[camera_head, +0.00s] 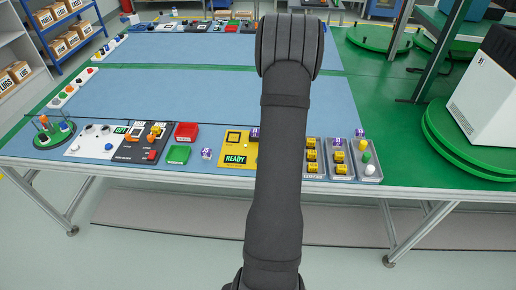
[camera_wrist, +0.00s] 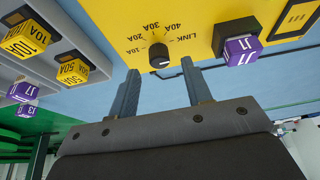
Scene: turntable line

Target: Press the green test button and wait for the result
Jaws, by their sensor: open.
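The yellow test panel (camera_head: 233,142) stands on the bench just left of my arm, with a green display reading READY (camera_head: 237,158). In the wrist view the panel (camera_wrist: 115,15) shows a black dial (camera_wrist: 159,55) marked LINK, 10A to 40A. A purple block (camera_wrist: 240,50) sits in a black socket on it. My gripper (camera_wrist: 160,68) is open and empty, its fingertips on either side of the dial in the picture; I cannot tell whether they touch the panel. In the head view my arm hides the gripper and part of the panel. I cannot make out a green test button on it.
Grey trays (camera_head: 327,143) with yellow and purple blocks stand right of my arm; the rightmost has a green round piece (camera_head: 366,157). Left are a red bin (camera_head: 187,131), a green bin (camera_head: 178,155) and a black panel (camera_head: 126,151).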

